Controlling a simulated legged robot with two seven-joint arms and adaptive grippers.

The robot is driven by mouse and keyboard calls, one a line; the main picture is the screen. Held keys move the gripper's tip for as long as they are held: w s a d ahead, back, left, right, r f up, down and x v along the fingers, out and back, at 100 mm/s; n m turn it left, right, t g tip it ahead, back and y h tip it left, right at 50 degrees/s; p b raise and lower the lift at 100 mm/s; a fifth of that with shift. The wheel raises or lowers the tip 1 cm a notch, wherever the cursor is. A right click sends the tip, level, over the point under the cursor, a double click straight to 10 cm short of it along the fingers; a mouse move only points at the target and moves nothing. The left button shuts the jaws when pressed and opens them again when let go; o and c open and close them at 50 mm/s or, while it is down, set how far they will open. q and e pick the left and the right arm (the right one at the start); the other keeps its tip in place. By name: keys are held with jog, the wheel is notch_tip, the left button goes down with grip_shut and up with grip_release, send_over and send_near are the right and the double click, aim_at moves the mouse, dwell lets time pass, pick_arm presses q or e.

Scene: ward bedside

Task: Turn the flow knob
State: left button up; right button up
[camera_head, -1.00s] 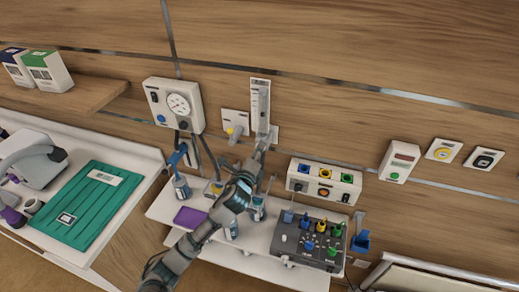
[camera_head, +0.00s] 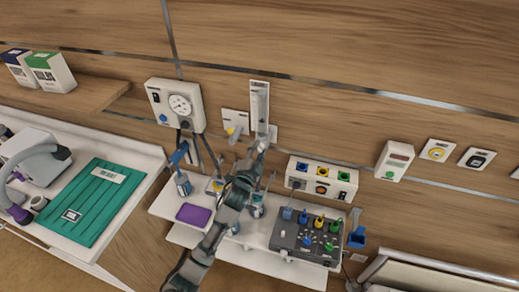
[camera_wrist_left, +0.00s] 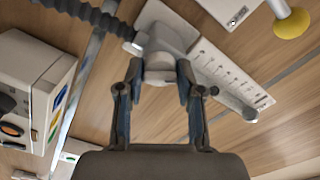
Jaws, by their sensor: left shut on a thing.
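The flowmeter (camera_head: 259,108), a tall white scaled tube unit, is mounted on the wood wall. It also shows in the left wrist view (camera_wrist_left: 225,75), running off to the right. Its flow knob (camera_wrist_left: 160,74) is a pale round piece at its lower end, between the fingers of my left gripper (camera_wrist_left: 158,88). The gripper is shut on the knob, one finger on each side. In the head view my left gripper (camera_head: 260,147) reaches up to the flowmeter's bottom and hides the knob. My right gripper is not in view.
A wall outlet with a yellow knob (camera_head: 232,130) is close on the left. A gauge unit (camera_head: 176,104) hangs further left. A white box with coloured sockets (camera_head: 322,178) is on the right. Below, a shelf holds a grey control box (camera_head: 306,238) and a purple pad (camera_head: 194,214).

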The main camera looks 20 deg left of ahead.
pick_arm(q)
jog(key=shift+a+f+n+p, duration=0.1)
jog(key=shift+f+n+p, duration=0.2)
jog(key=shift+n, duration=0.6)
jog(key=shift+f+n+p, duration=0.2)
jog(key=shift+f+n, duration=0.05)
jog(key=shift+n, duration=0.65)
jog(key=o, duration=0.9)
jog(key=shift+f, duration=0.1)
jog(key=shift+o, duration=1.2)
jog(key=s, duration=1.2)
jog(key=shift+a+r, duration=0.2)
jog(key=shift+a, duration=0.1)
jog(key=shift+w, duration=0.1)
